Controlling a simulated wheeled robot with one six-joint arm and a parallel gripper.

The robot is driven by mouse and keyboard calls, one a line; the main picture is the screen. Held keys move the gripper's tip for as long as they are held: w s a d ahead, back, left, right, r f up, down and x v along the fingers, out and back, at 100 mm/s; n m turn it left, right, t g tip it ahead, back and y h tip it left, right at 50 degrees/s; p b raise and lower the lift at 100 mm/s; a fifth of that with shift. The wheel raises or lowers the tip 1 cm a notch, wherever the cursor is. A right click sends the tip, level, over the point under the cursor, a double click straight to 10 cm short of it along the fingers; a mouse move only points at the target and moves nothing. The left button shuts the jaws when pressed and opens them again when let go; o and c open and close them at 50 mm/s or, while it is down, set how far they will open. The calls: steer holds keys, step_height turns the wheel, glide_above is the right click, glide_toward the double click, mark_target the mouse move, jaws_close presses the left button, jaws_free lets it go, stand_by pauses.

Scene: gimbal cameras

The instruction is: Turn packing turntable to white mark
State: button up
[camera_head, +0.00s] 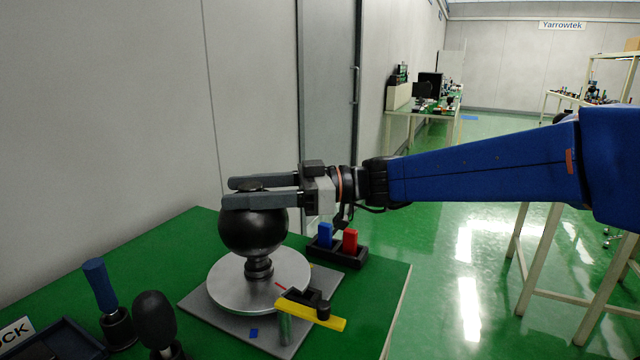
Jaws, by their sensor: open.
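The packing turntable (225,290) is a round silver disc on a grey square base plate (327,285). A black ball-shaped unit (252,232) stands upright on its middle, on a short neck. A short red line (281,287) shows on the disc near its right front. A blue mark (254,333) lies on the front of the plate; I cannot make out a white mark. My gripper (233,192) is open and reaches in from the right, its fingers level at the top of the ball. I cannot tell whether they touch it.
A yellow bar with black parts (330,321) sits on a post at the plate's front right. A black holder (352,257) with blue and red blocks stands behind right. Dark upright tools (153,318) stand front left on the green table (150,250). A grey wall is close behind.

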steer(key=v, duration=1.4)
steer(key=shift+r, duration=0.25)
steer(key=shift+n+g, duration=0.4)
steer(key=shift+g, duration=0.2)
steer(key=x, duration=1.7)
steer(key=shift+w+a+f, duration=0.25)
steer(key=shift+w+f, duration=0.05)
steer(key=shift+w, duration=0.05)
steer(key=shift+c, duration=0.3)
jaws_close()
